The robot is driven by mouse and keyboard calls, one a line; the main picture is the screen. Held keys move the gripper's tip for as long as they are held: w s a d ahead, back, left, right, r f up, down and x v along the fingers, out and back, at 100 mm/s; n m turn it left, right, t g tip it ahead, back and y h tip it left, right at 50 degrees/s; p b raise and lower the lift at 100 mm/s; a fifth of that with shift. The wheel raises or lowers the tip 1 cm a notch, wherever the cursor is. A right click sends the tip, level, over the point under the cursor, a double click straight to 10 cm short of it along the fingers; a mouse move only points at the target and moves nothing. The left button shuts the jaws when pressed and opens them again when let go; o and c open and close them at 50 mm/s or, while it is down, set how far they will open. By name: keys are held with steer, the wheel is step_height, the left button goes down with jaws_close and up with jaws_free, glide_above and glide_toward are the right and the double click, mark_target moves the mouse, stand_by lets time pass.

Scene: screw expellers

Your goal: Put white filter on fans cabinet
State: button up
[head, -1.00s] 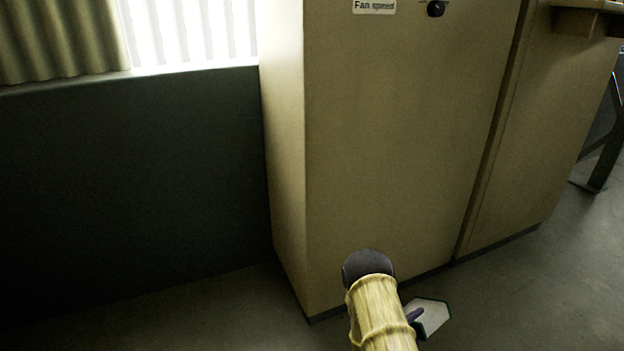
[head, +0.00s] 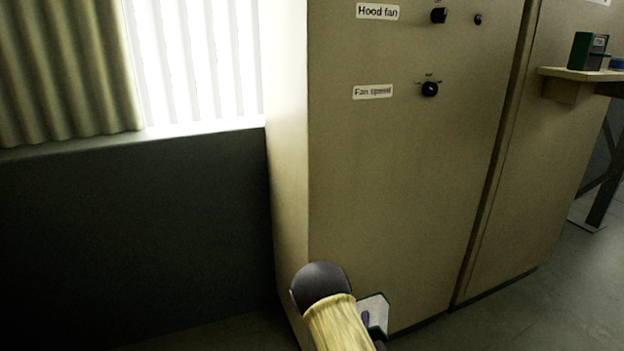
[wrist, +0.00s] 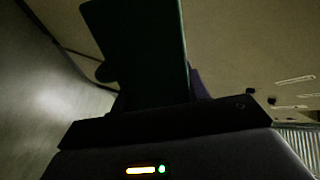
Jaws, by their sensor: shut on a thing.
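The fans cabinet (head: 400,190) is a tall beige box with "Hood fan" and "Fan speed" labels and black knobs. My arm reaches up from the bottom of the head view, in front of the cabinet's lower front. A small box-like item with a white face and dark green edge (head: 374,312) shows just beyond my arm, with a purple piece on it. In the wrist view, a dark green slab (wrist: 142,55) fills the upper middle, held in my gripper (wrist: 150,105). The fingertips are mostly hidden by the slab and shadow. The cabinet's top is out of view.
A second beige cabinet (head: 540,190) stands to the right, with a shelf (head: 585,74) carrying a green box (head: 587,50). A dark low wall (head: 130,230) and a bright slatted window (head: 195,60) are at left. Grey floor (head: 570,300) is open at lower right.

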step_height(320, 180, up, 24)
steer(key=w+n+y+p, duration=0.1)
steer(key=n+y+p, duration=0.2)
steer(key=p, duration=2.9)
steer(key=shift+w+r+t+y+p, duration=0.15)
steer(key=shift+w+t+y+p, duration=0.2)
steer(key=shift+y, duration=0.45)
steer(key=shift+d, duration=0.1)
